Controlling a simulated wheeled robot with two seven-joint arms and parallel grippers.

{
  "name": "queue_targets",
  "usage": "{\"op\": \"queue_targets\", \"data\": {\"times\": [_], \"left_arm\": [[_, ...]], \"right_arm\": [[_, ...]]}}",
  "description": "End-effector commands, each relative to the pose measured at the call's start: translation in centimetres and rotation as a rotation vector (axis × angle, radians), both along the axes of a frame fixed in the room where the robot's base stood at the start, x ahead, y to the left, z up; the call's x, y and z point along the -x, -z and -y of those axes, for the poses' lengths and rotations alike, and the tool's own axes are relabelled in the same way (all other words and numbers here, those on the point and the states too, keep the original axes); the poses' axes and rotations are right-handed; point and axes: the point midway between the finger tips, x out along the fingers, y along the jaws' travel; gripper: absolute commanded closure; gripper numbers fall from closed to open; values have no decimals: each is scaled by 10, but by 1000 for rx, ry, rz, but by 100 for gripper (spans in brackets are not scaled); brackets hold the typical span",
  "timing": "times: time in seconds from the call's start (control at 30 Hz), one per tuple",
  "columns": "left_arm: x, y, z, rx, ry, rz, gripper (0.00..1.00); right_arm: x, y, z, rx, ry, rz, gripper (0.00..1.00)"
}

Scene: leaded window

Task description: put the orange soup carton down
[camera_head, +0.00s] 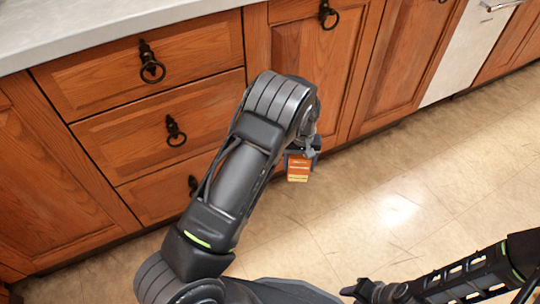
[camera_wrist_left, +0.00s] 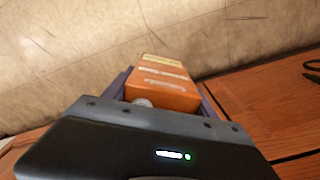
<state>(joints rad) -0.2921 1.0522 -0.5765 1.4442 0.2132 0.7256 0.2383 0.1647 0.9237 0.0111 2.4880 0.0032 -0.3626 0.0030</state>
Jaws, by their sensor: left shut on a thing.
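The orange soup carton (camera_head: 298,169) shows below the end of my left arm in the head view, in front of the wooden cabinets and above the tiled floor. In the left wrist view the carton (camera_wrist_left: 164,88) sits between the fingers, with a pale band at its far end and a whitish round spot near the gripper body. My left gripper (camera_head: 300,160) is shut on the carton. The arm's wrist hides part of the gripper in the head view. My right arm enters at the lower right, and its gripper (camera_head: 358,291) shows only partly, so its jaw opening is unclear.
Wooden cabinets with drawers (camera_head: 165,125) and dark ring handles line the back. A grey countertop (camera_head: 110,25) runs above them at the upper left. A white appliance front (camera_head: 468,55) stands at the upper right. The tiled floor (camera_head: 440,190) is clear.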

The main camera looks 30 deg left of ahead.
Motion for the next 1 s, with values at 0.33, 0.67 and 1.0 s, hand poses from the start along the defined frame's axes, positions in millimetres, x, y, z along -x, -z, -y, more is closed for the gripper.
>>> {"op": "queue_targets", "data": {"times": [0.33,0.67,1.0], "left_arm": [[-28,-200,23,2,369,6,82],[-24,-238,22,1,418,-3,82],[-24,-237,22,2,417,-3,82]], "right_arm": [[0,0,0,0,0,0,64],[0,0,0,0,0,0,64],[0,0,0,0,0,0,64]]}}
